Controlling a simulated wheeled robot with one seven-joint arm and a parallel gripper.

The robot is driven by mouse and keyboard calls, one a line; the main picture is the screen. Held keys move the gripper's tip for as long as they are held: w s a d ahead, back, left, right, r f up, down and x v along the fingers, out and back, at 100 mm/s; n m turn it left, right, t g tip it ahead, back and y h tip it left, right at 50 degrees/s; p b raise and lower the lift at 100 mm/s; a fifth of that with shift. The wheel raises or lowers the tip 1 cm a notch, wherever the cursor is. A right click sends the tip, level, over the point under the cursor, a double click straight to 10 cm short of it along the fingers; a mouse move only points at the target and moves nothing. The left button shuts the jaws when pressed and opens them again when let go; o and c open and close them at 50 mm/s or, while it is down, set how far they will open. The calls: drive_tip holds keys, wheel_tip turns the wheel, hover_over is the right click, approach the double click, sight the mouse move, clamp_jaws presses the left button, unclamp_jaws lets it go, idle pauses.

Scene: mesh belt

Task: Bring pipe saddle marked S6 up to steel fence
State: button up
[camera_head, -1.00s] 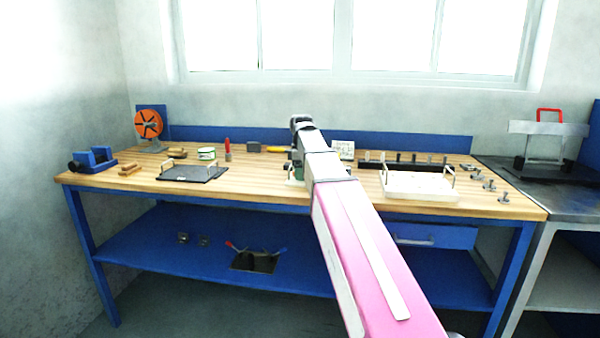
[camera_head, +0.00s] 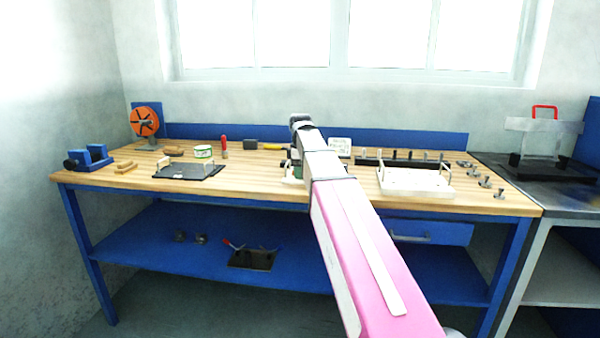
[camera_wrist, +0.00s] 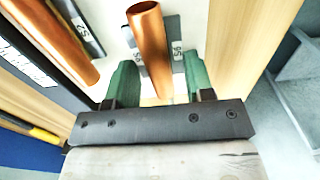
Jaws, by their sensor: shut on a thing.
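The pipe saddle marked S6 (camera_wrist: 179,71) is a grey piece under a copper pipe (camera_wrist: 150,40) in the wrist view. Its label reads sideways. My gripper (camera_wrist: 158,82) has green fingers, one on each side of the saddle, and is shut on it. A second saddle with an S2 label (camera_wrist: 82,30) lies to the left beside another copper pipe (camera_wrist: 50,40). In the head view my arm hides the gripper and the saddle. I cannot tell for certain which part is the steel fence; a dark bar with a white label lies at the left of the wrist view.
The wooden bench (camera_head: 262,187) holds a white tray (camera_head: 415,190) right of my arm and a dark board (camera_head: 188,172) at left. A dark rack with several pegs (camera_head: 390,161) stands behind the tray. Small metal parts lie at the right end. Bare wood shows left of my arm.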

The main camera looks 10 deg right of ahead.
drive_tip(key=shift+s+d, duration=0.3)
drive_tip(key=shift+d, duration=0.55)
drive_tip(key=shift+s+d, duration=0.3)
drive_tip(key=shift+d, duration=0.55)
idle(1.0)
drive_tip(key=o, duration=1.2)
